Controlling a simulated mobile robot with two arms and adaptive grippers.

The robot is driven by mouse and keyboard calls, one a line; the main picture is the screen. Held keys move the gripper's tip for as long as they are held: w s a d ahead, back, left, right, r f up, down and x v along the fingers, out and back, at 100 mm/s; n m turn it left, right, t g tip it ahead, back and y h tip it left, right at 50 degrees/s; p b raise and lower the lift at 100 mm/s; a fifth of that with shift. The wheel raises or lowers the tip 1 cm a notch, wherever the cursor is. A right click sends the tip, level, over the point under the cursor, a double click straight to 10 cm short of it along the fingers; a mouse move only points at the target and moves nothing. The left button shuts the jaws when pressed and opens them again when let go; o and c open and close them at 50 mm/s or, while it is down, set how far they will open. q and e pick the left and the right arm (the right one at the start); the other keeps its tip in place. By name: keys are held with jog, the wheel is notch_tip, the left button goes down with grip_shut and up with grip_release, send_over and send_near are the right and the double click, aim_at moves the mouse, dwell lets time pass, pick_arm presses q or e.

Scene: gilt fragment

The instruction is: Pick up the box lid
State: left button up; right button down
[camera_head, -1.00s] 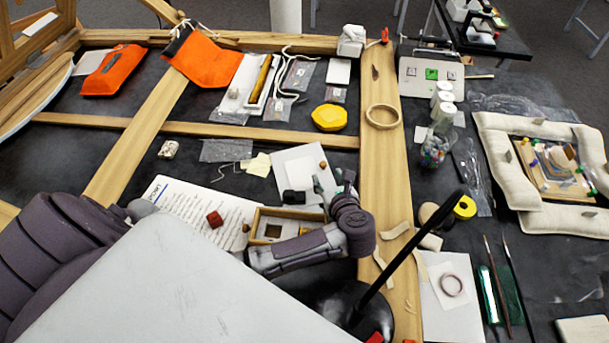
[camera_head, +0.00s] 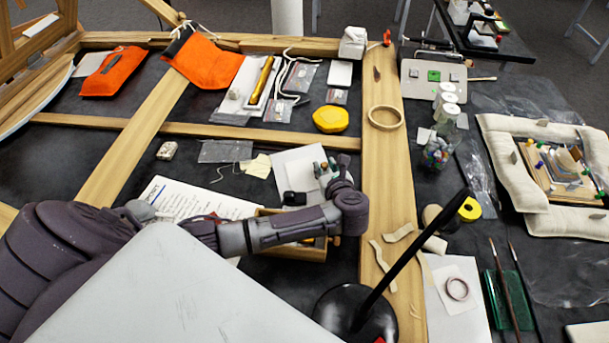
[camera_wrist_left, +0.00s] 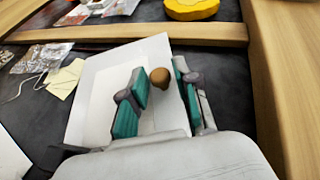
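My left gripper (camera_head: 325,167) is over a white square sheet or panel (camera_head: 290,160) in the head view. In the left wrist view the teal fingers (camera_wrist_left: 160,68) are open, one on each side of a round brown knob (camera_wrist_left: 159,76). A gap shows at the right finger. The white surface (camera_wrist_left: 95,95) lies behind the knob. A small wooden box (camera_head: 318,247) is partly hidden under my left forearm. My right gripper is out of view.
A wooden beam (camera_head: 385,190) runs just right of the gripper, and a crossbar (camera_head: 250,135) lies behind it. A black lamp (camera_head: 340,310) stands at the front. A printed sheet (camera_head: 190,200) lies left, and a yellow block (camera_head: 330,118) beyond the crossbar.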

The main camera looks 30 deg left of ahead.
pick_arm(q)
grip_shut()
